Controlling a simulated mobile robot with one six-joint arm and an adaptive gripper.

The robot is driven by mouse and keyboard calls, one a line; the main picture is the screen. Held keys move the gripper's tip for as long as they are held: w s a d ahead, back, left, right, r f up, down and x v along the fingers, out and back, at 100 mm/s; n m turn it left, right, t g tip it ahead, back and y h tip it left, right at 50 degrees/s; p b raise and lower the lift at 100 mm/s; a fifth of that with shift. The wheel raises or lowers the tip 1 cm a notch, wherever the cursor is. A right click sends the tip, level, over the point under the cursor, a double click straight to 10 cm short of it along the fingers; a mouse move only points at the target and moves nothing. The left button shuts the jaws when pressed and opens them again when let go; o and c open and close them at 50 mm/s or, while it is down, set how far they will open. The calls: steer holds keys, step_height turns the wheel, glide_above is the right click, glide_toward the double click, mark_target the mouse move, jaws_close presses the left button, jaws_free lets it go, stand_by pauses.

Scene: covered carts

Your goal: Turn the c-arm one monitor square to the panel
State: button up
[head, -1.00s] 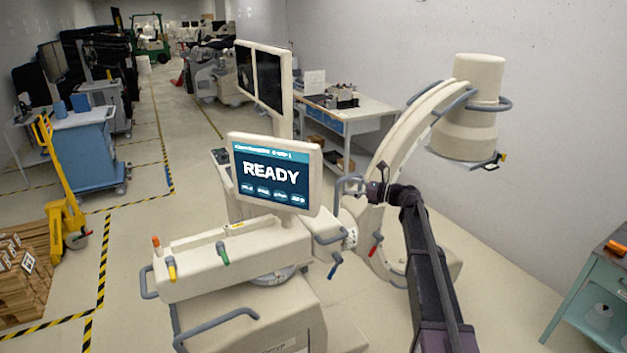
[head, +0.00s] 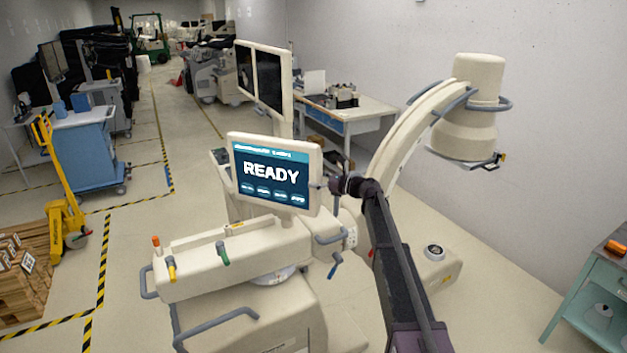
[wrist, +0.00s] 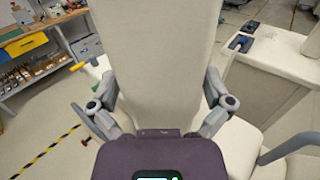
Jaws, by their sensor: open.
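The c-arm monitor (head: 274,173), a cream-framed screen reading READY, stands upright above the cream panel (head: 205,258) of the cart. In the head view its screen is seen at an angle. My gripper (head: 324,187) is at the monitor's right edge in the head view. In the wrist view my gripper (wrist: 158,85) is open, with one finger on each side of a broad cream surface (wrist: 157,50), which looks like part of the monitor. I cannot tell whether the fingers touch it. The monitor's back is hidden in the head view.
A taller double monitor (head: 264,78) stands just behind. The cream C-shaped arm (head: 410,125) with its round head rises at the right. Levers and a grey handle (head: 216,330) are on the cart's near side. A teal cart (head: 595,285) is at far right, and floor lies open between.

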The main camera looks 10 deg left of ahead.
steer(key=shift+a, duration=0.2)
steer(key=c, duration=1)
steer(key=shift+o, duration=0.2)
steer(key=shift+d, duration=0.1)
steer(key=shift+t, duration=0.3)
steer(key=shift+s, duration=0.25)
